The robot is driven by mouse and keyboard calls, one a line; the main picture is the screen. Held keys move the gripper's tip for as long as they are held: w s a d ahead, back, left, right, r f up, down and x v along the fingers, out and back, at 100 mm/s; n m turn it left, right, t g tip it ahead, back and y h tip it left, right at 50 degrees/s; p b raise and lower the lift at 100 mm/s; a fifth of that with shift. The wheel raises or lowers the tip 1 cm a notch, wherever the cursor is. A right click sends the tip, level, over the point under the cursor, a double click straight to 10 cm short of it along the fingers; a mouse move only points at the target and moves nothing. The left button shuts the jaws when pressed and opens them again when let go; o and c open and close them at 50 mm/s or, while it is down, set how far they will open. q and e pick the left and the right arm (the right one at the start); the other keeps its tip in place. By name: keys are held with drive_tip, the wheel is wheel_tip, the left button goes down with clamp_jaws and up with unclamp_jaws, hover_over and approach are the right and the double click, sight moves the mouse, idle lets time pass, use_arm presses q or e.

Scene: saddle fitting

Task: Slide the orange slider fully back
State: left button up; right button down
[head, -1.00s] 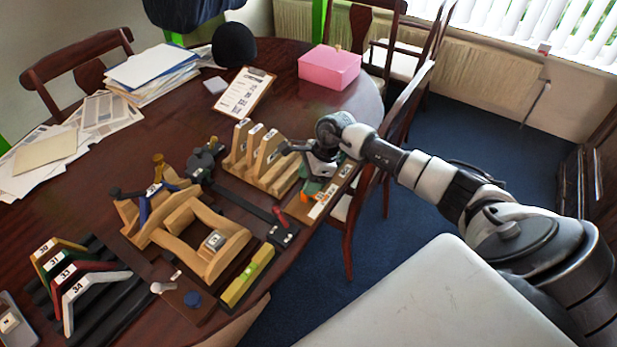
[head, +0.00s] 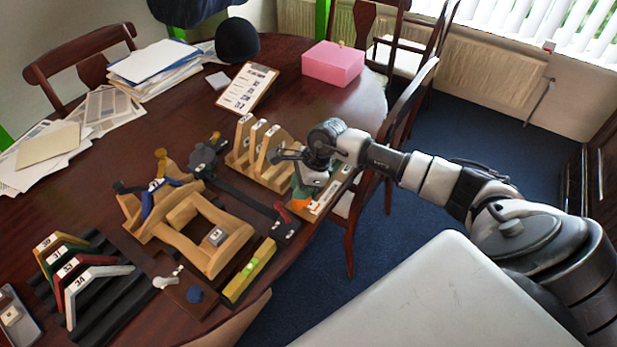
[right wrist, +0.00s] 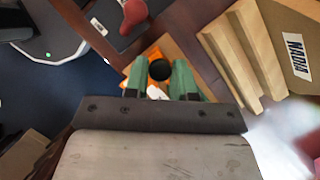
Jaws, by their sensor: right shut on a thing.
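The orange slider (head: 301,203) shows as a small orange patch below my right gripper (head: 306,188), at the table's right edge. It sits on a small board (head: 328,196) with white labels. In the right wrist view, the slider (right wrist: 137,66) lies between and behind the green fingers of my right gripper (right wrist: 160,82). A round black knob (right wrist: 160,69) shows between those fingers. The right gripper is shut on the slider; the fingers and wrist hide much of it. My left gripper is not in view.
A wooden slotted rack (head: 262,155) stands close left of the right gripper. A black strip with a red handle (head: 281,211) lies nearby. A wooden saddle frame (head: 190,225) stands further left. A chair (head: 365,195) is close to the table's right edge.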

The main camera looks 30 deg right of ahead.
drive_tip(key=shift+s+a, duration=0.1)
drive_tip(key=shift+a, duration=0.1)
drive_tip(key=c, duration=0.9)
unclamp_jaws()
drive_tip(key=shift+a, duration=0.1)
drive_tip(key=shift+c, duration=0.2)
drive_tip(key=shift+d+r, duration=0.2)
drive_tip(key=shift+r, duration=0.05)
drive_tip(key=b+v, duration=0.1)
drive_tip(key=v, duration=0.9)
drive_tip(key=shift+b, duration=0.35)
